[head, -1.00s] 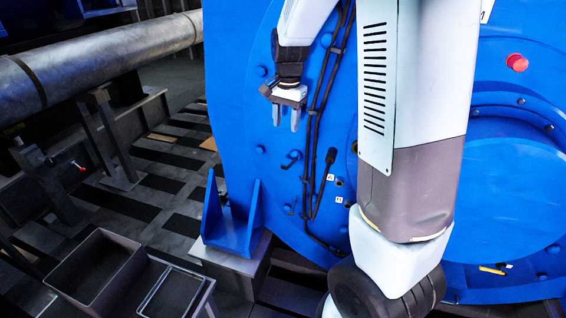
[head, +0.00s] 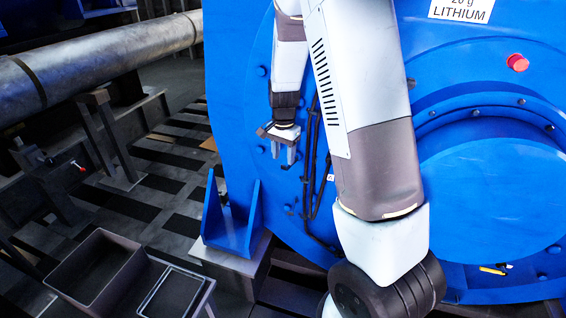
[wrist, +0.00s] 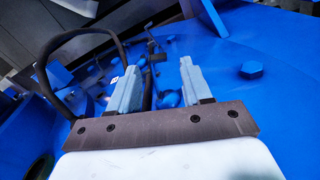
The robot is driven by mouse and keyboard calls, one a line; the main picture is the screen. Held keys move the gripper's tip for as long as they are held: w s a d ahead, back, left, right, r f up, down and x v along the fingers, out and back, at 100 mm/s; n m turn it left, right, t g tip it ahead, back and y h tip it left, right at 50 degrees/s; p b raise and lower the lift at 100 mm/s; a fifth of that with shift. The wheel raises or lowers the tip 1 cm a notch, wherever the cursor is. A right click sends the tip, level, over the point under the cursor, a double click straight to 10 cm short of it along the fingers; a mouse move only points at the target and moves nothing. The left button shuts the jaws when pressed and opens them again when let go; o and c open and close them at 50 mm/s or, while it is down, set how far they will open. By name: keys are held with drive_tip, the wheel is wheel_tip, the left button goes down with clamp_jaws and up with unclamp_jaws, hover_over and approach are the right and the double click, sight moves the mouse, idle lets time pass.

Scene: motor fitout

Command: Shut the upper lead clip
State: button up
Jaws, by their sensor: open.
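My gripper (head: 280,160) is open and hangs fingers-down in front of the blue motor face (head: 235,95), left of the black leads (head: 313,190). No thing shows between its fingers. A small dark clip (head: 290,208) sits lower on the face, below my gripper. The upper clip is not clear in the head view; my gripper covers that area. In the wrist view, my two grey fingers (wrist: 158,75) stand apart, with a black lead (wrist: 40,65) looping on the left. A small dark lever-like part (wrist: 152,46) shows beyond the fingertips; I cannot tell if it is the upper clip.
A blue bracket (head: 232,225) stands on a grey block below and left of my gripper. Blue bolt heads (wrist: 252,70) stick out from the face. An open grey bin (head: 98,270) is at lower left. My arm hides part of the face on the right.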

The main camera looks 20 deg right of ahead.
drive_tip(key=shift+f, duration=1.6)
drive_tip(key=shift+c, duration=0.3)
clamp_jaws()
drive_tip(key=shift+a, duration=0.1)
